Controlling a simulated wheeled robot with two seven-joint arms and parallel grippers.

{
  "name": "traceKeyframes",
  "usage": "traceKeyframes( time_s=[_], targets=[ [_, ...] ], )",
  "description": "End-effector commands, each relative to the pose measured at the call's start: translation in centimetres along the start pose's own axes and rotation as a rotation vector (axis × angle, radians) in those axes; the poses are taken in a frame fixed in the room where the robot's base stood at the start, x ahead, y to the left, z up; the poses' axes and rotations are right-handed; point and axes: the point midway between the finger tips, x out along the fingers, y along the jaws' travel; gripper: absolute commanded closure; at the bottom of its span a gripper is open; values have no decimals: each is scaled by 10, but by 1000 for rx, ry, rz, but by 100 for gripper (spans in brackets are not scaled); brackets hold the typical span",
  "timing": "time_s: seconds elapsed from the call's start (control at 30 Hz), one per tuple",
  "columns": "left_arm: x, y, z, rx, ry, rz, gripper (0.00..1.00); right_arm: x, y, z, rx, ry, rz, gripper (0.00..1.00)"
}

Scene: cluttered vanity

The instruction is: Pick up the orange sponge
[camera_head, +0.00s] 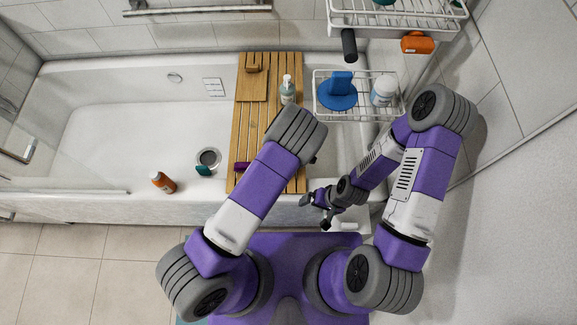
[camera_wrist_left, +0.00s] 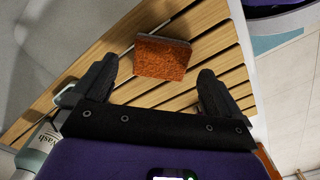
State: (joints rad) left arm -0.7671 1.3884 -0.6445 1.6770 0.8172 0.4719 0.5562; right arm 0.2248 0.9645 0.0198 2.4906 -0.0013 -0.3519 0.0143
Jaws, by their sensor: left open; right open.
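The orange sponge (camera_wrist_left: 163,58), with a grey-brown layer along one edge, lies on the slatted wooden bath board (camera_wrist_left: 215,42) in the left wrist view. My left gripper (camera_wrist_left: 157,70) is open, with its two fingers pointing toward the board, one to each side of the sponge in that view. It is empty, and whether it touches the sponge cannot be told. In the head view my left arm covers that part of the board (camera_head: 244,125), so the sponge is hidden there. My right gripper (camera_head: 325,204) is open and empty by the tub's front edge.
An orange bottle (camera_head: 163,182) is on the tub's front rim. A wire rack (camera_head: 318,105) at right holds a blue item (camera_head: 338,92) and a white jar (camera_head: 384,91).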

Motion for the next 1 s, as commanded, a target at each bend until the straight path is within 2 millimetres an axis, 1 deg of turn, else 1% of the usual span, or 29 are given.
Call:
traceKeyframes(
  time_s=[0.03,0.13,0.2,0.37,0.4,0.73,0.77,1.0],
  targets=[
    [12,-2,0,-1,0,-3,0,5,2,0,0,0,0,0],
    [25,-2,0,1,-1,-2,0,8,3,0,0,0,0,0],
    [28,-1,0,1,-1,0,0,8,3,0,0,0,0,0],
    [27,-1,0,1,-1,1,0,7,3,0,0,0,0,0],
    [27,-1,0,1,-1,0,2,7,3,0,0,0,0,0],
    [27,-1,0,1,-1,0,52,7,3,0,0,0,0,0],
    [27,-1,0,1,-1,0,55,7,3,0,0,0,0,0],
    [24,-1,0,1,0,1,55,6,2,0,0,0,0,0]
  ],
)
